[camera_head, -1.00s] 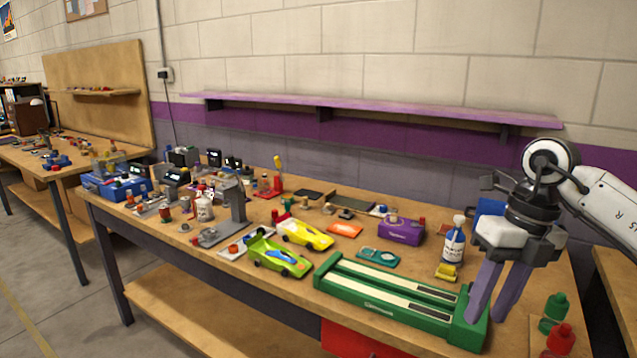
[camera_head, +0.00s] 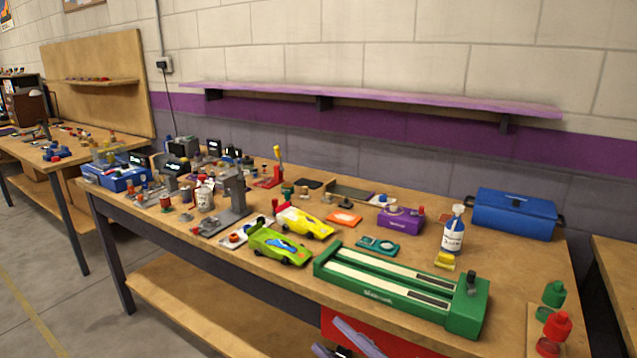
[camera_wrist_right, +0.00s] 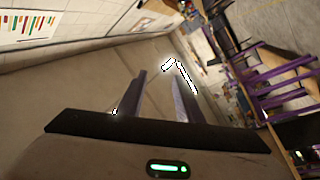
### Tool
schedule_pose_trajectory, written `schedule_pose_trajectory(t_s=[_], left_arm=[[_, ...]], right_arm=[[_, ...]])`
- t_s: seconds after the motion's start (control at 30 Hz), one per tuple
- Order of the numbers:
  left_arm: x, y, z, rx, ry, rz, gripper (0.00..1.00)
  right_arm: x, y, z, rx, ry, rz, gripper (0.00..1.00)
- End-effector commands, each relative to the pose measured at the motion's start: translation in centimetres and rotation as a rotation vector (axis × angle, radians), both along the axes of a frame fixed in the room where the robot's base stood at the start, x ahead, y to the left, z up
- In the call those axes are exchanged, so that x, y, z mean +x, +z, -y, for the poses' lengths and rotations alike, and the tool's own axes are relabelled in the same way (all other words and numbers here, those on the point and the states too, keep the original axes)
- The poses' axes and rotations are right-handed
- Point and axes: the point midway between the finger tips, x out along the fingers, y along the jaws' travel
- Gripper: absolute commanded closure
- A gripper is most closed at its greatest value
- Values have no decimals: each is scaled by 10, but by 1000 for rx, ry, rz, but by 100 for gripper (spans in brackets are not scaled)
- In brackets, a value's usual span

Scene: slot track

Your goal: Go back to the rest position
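My right gripper (camera_head: 324,335) shows at the bottom edge of the head view, in front of the bench. Its two purple fingers are spread. In the right wrist view its fingers (camera_wrist_right: 157,85) stand apart with nothing between them. My left gripper is in neither view. The green slot track (camera_head: 400,292) with two pale lanes lies at the front of the bench. A small dark grey piece (camera_head: 471,281) stands upright at the track's right end block.
A green car (camera_head: 278,246) and a yellow car (camera_head: 303,222) stand left of the track. Behind it are a purple box (camera_head: 400,220), a white bottle (camera_head: 453,234) and a blue toolbox (camera_head: 514,213). Red and green bottles (camera_head: 556,325) stand at the right. A red surface (camera_head: 385,335) shows below the bench top.

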Motion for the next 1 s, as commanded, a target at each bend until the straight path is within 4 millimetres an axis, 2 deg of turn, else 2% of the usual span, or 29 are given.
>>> schedule_pose_trajectory(t_s=[0.03, 0.17, 0.2, 0.27, 0.3, 0.43, 0.53, 0.67, 0.77, 1.0], left_arm=[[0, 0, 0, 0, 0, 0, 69], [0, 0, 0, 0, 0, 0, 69], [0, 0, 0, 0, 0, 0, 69], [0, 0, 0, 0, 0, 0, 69], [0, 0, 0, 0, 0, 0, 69], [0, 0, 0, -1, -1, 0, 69], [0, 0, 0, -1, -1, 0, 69], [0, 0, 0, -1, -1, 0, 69], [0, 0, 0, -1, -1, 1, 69], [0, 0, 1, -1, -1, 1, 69]], right_arm=[[-3, -33, 18, 61, -99, -148, 68], [-25, -117, 66, 157, -325, -498, 68], [-38, -143, 78, 176, -381, -599, 68], [-61, -179, 94, 198, -455, -744, 68], [-78, -201, 102, 209, -497, -834, 68], [-138, -258, 122, 233, -606, -1089, 68], [-175, -284, 130, 241, -655, -1226, 68], [-203, -300, 134, 244, -687, -1322, 68], [-209, -304, 134, 245, -693, -1346, 68], [-209, -304, 134, 244, -692, -1345, 68]])
